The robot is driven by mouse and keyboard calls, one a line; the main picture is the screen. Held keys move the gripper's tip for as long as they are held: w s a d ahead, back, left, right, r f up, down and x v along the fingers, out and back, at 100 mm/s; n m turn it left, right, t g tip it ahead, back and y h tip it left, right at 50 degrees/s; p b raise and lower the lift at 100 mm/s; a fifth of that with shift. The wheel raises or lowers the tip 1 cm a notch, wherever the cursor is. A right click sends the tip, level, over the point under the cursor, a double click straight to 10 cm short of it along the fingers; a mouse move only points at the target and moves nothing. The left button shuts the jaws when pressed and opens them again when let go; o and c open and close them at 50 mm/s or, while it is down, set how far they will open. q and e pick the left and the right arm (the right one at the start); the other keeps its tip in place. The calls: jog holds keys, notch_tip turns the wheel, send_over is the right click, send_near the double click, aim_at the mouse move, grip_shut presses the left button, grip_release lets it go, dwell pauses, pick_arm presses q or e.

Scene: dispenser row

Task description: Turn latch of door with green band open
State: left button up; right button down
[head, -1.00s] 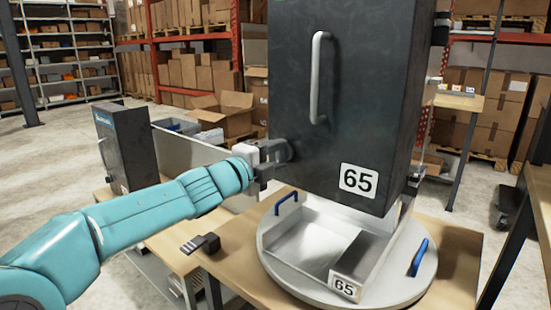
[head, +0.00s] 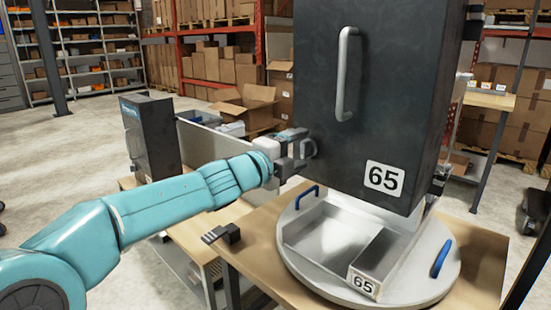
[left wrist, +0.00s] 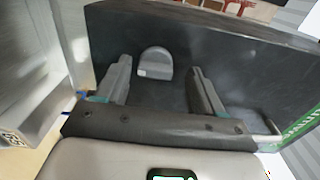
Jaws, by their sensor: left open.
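The dark grey door (head: 385,110) of a tall cabinet fills the right of centre in the head view. It has a pale vertical bar handle (head: 347,75). A green band (left wrist: 302,128) with white lettering shows at the right edge of the left wrist view; I see no green in the head view. The grey rounded latch (left wrist: 155,63) stands out from the dark surface. My left gripper (head: 297,150) is at the door's lower left edge. In the left wrist view its open fingers (left wrist: 160,88) straddle the latch with gaps on both sides. My right gripper is not in view.
Below the door, a round turntable (head: 425,290) carries a metal tray and blue handles (head: 441,258). A dark object (head: 222,234) lies on the wooden table (head: 262,225). Another dark cabinet (head: 152,135) stands behind my left arm. Open floor lies at left.

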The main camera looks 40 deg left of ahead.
pick_arm(q)
jog(key=s+a+p, duration=0.1)
jog(key=s+p, duration=0.1)
jog(key=s, duration=1.3)
jog(key=shift+s, duration=0.25)
jog(key=shift+s+a, duration=0.1)
